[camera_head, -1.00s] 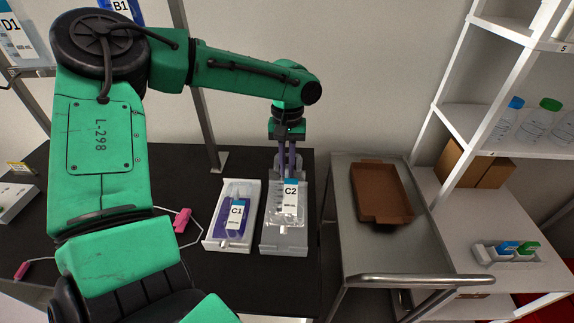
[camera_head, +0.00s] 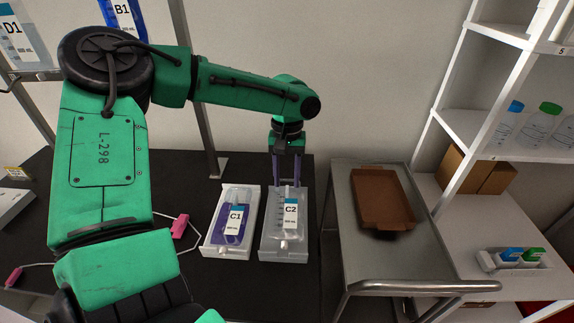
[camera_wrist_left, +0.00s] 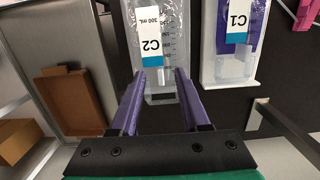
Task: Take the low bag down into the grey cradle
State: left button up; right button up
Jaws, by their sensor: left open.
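The clear bag labelled C2 (camera_head: 290,213) lies in the grey cradle (camera_head: 283,255) on the black table, its label facing up. My left gripper (camera_head: 288,183) is open just above the far end of this bag, with its purple fingers pointing down. In the left wrist view, the bag C2 (camera_wrist_left: 165,45) lies beyond the spread fingertips (camera_wrist_left: 160,78), and the fingers hold nothing. A purple-filled bag labelled C1 (camera_head: 234,218) lies in a white cradle (camera_head: 208,249) beside it on the left. My right gripper is not in view.
Bags B1 (camera_head: 122,14) and D1 (camera_head: 22,42) hang at the upper left. A steel cart (camera_head: 375,258) with a brown tray (camera_head: 383,198) stands right of the table. A white shelf (camera_head: 480,122) with bottles is farther right. A pink clamp (camera_head: 180,226) on tubing lies left of C1.

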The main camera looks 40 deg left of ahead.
pick_arm(q)
notch_tip(320, 180, up, 14)
jog(key=w, duration=0.1)
jog(key=shift+a+b, duration=0.3)
jog(key=shift+a, duration=0.1)
